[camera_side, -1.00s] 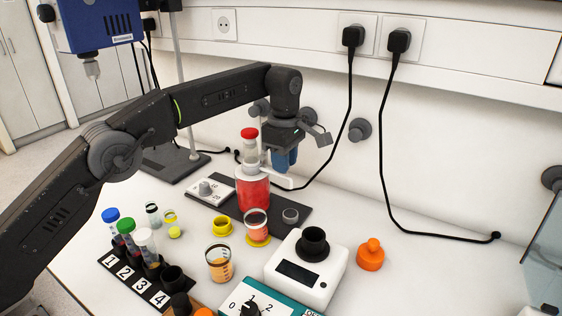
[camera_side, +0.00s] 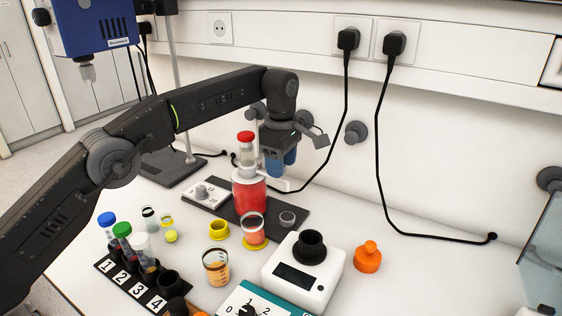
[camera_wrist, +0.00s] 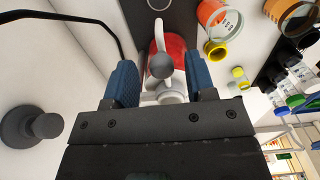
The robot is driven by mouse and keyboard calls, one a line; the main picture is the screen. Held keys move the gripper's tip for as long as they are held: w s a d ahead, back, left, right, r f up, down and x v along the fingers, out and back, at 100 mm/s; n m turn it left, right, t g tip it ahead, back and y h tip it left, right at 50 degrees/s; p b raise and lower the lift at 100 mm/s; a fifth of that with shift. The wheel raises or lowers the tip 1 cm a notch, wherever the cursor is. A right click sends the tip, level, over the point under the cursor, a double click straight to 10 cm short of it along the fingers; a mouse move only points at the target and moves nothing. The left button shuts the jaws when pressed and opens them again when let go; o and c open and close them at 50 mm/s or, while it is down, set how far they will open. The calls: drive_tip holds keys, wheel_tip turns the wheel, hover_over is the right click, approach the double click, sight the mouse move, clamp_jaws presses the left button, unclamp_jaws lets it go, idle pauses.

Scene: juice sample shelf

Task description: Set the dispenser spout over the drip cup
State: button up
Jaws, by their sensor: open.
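The dispenser is a bottle of red liquid (camera_side: 249,194) with a red cap and a white head, standing upright on a dark mat. Its white spout (camera_side: 292,187) points right in the side view. In the wrist view the red bottle (camera_wrist: 172,48) lies ahead, with the white head between my fingers. My gripper (camera_wrist: 160,84) is open, one blue fingertip on each side; contact cannot be told. A small clear cup (camera_side: 287,218), probably the drip cup, is on the mat, right of the bottle.
A white scale (camera_side: 305,284), an orange stopper (camera_side: 367,257) and a numbered tube rack (camera_side: 136,286) are nearby. Black cables hang behind.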

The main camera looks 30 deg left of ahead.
drive_tip(key=shift+s, duration=0.1)
drive_tip(key=s+a+m, duration=0.3)
drive_tip(key=s+m, duration=0.4)
drive_tip(key=m, duration=0.3)
wheel_tip(320, 180, up, 15)
drive_tip(key=s+a, duration=0.1)
drive_tip(key=s, duration=0.1)
drive_tip(key=s+a+m+t, duration=0.1)
drive_tip(key=s+a+m, duration=0.1)
drive_tip(key=s, duration=0.6)
drive_tip(key=s+a+f+m+t, duration=0.1)
drive_tip(key=s+a+m+t, duration=0.1)
drive_tip(key=s+a, duration=0.3)
drive_tip(key=shift+s+m+t, duration=0.3)
drive_tip(key=shift+s+m, duration=0.4)
drive_tip(key=shift+s, duration=1.15)
drive_tip(key=shift+a+f, duration=0.1)
